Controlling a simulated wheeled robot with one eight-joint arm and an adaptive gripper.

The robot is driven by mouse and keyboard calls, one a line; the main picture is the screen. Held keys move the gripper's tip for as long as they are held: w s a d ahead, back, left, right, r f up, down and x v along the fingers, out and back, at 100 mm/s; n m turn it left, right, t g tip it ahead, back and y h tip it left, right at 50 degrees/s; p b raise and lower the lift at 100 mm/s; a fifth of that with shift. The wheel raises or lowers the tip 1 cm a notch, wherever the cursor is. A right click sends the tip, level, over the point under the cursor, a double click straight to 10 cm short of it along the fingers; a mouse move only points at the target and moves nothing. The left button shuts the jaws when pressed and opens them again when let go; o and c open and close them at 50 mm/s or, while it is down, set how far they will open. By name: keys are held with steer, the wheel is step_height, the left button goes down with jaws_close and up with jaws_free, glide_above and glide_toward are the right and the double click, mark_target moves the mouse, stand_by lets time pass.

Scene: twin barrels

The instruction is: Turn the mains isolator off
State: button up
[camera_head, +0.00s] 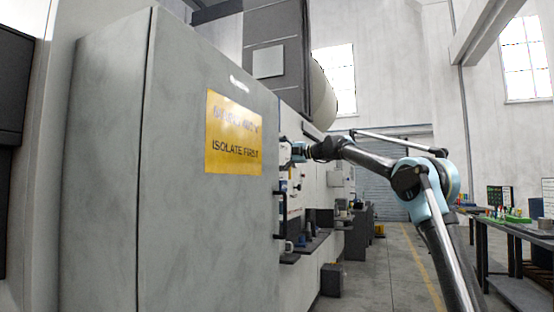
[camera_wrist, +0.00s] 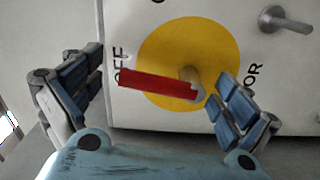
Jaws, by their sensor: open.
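The mains isolator shows in the wrist view as a yellow disc (camera_wrist: 165,45) on a pale panel. Its red handle (camera_wrist: 157,84) lies across the disc, nearly level, with its left end close to the letters "OFF" (camera_wrist: 119,66). I cannot tell whether the right finger touches the hub. In the head view my gripper (camera_head: 297,151) is at the cabinet's side, and the isolator cannot be made out.
A large grey cabinet (camera_head: 105,170) with a yellow "ISOLATE FIRST" sign (camera_head: 234,135) fills the left. A metal door handle (camera_wrist: 285,20) sticks out at the wrist view's upper right. A workbench (camera_head: 510,228) stands at right. The floor (camera_head: 395,265) between is clear.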

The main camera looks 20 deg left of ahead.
steer(key=d, duration=1.2)
steer(key=shift+s, duration=0.1)
